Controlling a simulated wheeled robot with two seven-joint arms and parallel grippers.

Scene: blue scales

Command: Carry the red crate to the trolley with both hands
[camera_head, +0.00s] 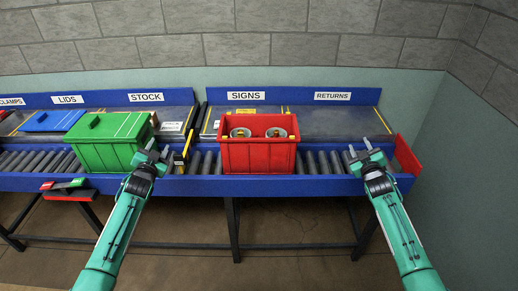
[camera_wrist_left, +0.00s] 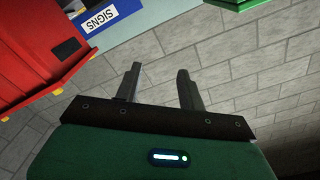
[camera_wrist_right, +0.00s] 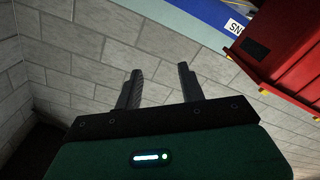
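The red crate (camera_head: 258,156) stands upright on the roller conveyor below the SIGNS label, with two round metallic items inside. It also shows at the upper left of the left wrist view (camera_wrist_left: 38,60) and at the upper right of the right wrist view (camera_wrist_right: 280,50). My left gripper (camera_head: 158,150) is open and empty, left of the crate and apart from it, in front of the green crate. My right gripper (camera_head: 362,152) is open and empty, right of the red crate and apart from it. No trolley is visible in these views.
A green crate (camera_head: 105,150) stands on the rollers at the left, with a blue lid (camera_head: 50,121) behind it. A yellow and black post (camera_head: 184,150) stands between the crates. A red end plate (camera_head: 407,156) closes the conveyor's right end. Bare rollers (camera_head: 320,162) lie right of the red crate.

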